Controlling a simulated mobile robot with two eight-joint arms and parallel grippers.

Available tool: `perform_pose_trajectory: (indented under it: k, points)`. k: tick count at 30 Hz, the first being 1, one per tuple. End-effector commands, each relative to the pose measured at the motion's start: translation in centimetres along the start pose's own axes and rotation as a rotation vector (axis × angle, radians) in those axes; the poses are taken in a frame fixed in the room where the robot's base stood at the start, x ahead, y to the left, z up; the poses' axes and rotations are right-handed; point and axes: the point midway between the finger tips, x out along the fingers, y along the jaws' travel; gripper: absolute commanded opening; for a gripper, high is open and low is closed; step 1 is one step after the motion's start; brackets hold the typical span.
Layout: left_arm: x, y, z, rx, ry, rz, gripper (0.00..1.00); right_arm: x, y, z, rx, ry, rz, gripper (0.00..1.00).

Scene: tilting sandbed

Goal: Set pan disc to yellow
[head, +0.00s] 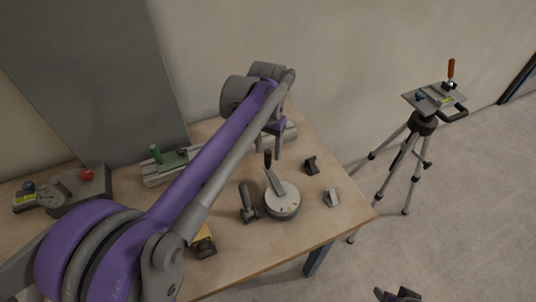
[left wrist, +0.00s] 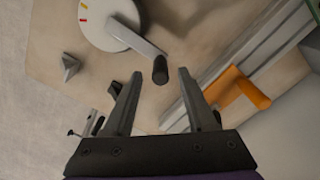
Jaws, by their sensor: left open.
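The pan disc (head: 282,204) is a pale round dial with small marks on its rim, on the table's right part. A lever (head: 274,182) with a black knob (head: 268,159) rises from it. In the left wrist view the disc (left wrist: 106,20) shows a yellow and a red mark at its left edge, and the dark knob (left wrist: 160,70) appears between the fingertips. My left gripper (head: 273,146) is open, near the knob; contact cannot be told. It also shows in the left wrist view (left wrist: 159,76). My right gripper (head: 398,295) shows partly at the bottom edge.
A dark upright handle (head: 248,204) stands left of the disc, with small brackets (head: 311,165) (head: 332,197) to its right. A grey rail (left wrist: 223,80) carries an orange handle (left wrist: 240,88). A tripod (head: 421,125) stands right of the table. My left arm hides the table's middle.

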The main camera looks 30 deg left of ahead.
Motion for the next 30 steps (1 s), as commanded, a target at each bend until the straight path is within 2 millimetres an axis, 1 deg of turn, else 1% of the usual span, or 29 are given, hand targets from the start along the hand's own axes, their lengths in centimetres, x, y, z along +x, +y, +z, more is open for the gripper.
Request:
perform_pose_trajectory:
  k: [1, 6, 9, 12, 16, 30]
  points:
    - [-1.3, 0.0, 0.0, 0.0, 0.0, 0.0, 0.57, -0.2, 0.0, -0.1, 0.0, 0.001, 0.0, 0.5]
    - [-4.5, 0.0, 0.0, 0.0, 0.0, 0.0, 0.57, -0.5, 0.0, -0.3, 0.0, 0.002, 0.0, 0.5]
    - [-5.8, 0.0, 0.0, 0.0, 0.0, 0.0, 0.57, -0.7, 0.0, -0.4, 0.0, 0.003, 0.0, 0.5]
    - [-6.6, 0.0, 0.0, 0.0, 0.0, 0.0, 0.57, -0.7, 0.0, -0.5, 0.0, 0.003, 0.0, 0.5]
    - [-6.9, 0.0, 0.0, 0.0, 0.0, 0.0, 0.57, -0.7, 0.0, -0.5, 0.0, 0.003, 0.0, 0.5]
    - [-6.9, 0.1, 0.2, 0.0, 0.004, 0.0, 0.57, -0.8, 0.0, -0.5, 0.0, 0.003, 0.0, 0.5]
